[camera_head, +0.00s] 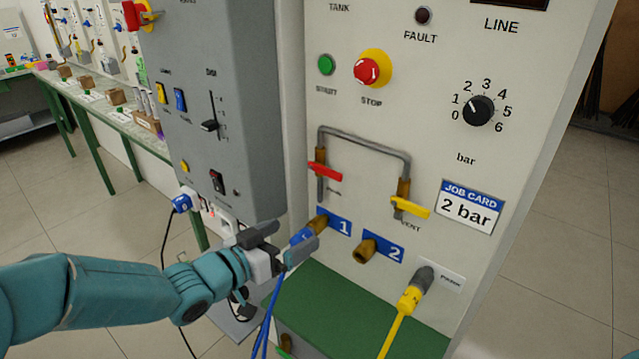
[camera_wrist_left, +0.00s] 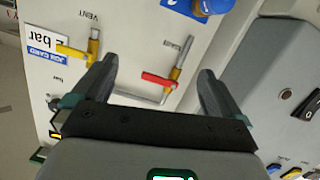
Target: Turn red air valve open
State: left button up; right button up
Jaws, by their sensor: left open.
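The red air valve lever (camera_head: 325,172) sits on the left leg of the grey pipe loop on the panel. It lies crosswise to that upright leg. In the left wrist view the red lever (camera_wrist_left: 160,80) shows between my two fingers, farther off and untouched. My left gripper (camera_head: 284,243) is open and empty, below and left of the red lever, close to the blue hose connector at port 1. Its fingers (camera_wrist_left: 155,82) stand wide apart in the wrist view. My right gripper is in neither view.
The yellow vent lever (camera_head: 410,207) is right of the red one. A blue hose (camera_head: 268,315) hangs from port 1; brass port 2 (camera_head: 365,251) is empty. A yellow plug (camera_head: 408,300) is lower right. A grey switch box (camera_head: 225,100) juts out at left.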

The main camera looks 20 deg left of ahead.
pick_arm(q)
jog(key=s+a+r+m+t+b, duration=0.1)
jog(key=s+a+r+t, duration=0.15)
jog(key=r, duration=0.45)
jog(key=p, duration=0.3)
send_near(325, 171)
jog(key=x, duration=0.9)
jog(key=shift+a+r, duration=0.2)
jog(key=shift+a, duration=0.05)
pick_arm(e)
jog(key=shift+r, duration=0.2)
